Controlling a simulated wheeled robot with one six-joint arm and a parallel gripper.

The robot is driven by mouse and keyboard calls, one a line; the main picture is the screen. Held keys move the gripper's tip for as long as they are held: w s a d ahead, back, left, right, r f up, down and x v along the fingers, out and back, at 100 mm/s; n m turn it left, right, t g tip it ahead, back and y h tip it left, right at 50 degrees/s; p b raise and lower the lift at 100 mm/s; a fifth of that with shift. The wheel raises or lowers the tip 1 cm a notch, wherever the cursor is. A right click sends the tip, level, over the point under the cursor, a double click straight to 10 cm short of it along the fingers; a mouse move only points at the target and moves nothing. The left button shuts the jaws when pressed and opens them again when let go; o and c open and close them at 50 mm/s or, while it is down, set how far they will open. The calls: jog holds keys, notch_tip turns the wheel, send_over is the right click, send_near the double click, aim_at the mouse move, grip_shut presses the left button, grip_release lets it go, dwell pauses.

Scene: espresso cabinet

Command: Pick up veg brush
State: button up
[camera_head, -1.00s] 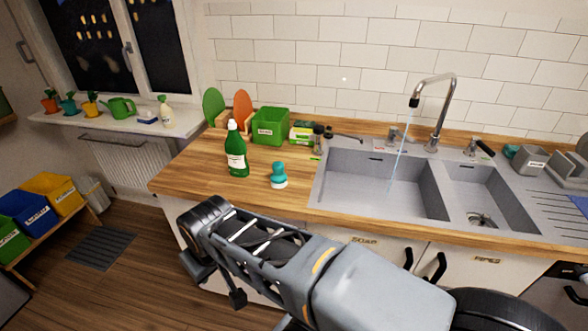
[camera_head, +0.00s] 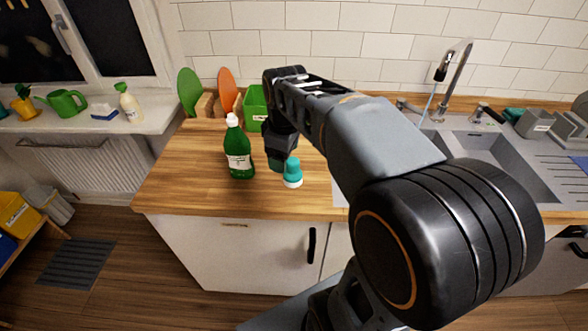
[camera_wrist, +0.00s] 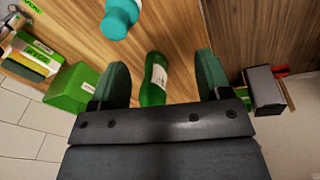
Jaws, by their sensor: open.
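The veg brush (camera_head: 293,174), a small teal knob-shaped brush with a pale base, stands upright on the wooden counter in the head view. In the wrist view the teal brush (camera_wrist: 118,19) is at the top edge, partly cut off, ahead of the left finger. My gripper (camera_wrist: 162,62) is open and empty, its two dark green fingers apart. In the head view my gripper (camera_head: 277,162) hangs above the counter just left of the brush and partly overlaps it. I cannot tell the exact height gap.
A green bottle (camera_head: 239,150) with a white cap stands left of the brush; it also shows between the fingers in the wrist view (camera_wrist: 154,80). A green bin (camera_head: 254,106) and cutting boards are behind. The sink (camera_head: 490,163) is right. Counter in front is clear.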

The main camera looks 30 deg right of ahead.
jog(key=w+d+r+n+g, duration=0.1)
jog(key=w+d+r+n, duration=0.2)
jog(key=w+d+n, duration=0.25)
jog(key=n, duration=0.1)
send_over(293, 159)
jog(key=shift+g, duration=0.3)
notch_tip(293, 159, down, 8)
jog(key=shift+a+r, duration=0.1)
jog(key=shift+f+p, duration=0.5)
jog(key=shift+f, duration=2.6)
jog(key=c, duration=1)
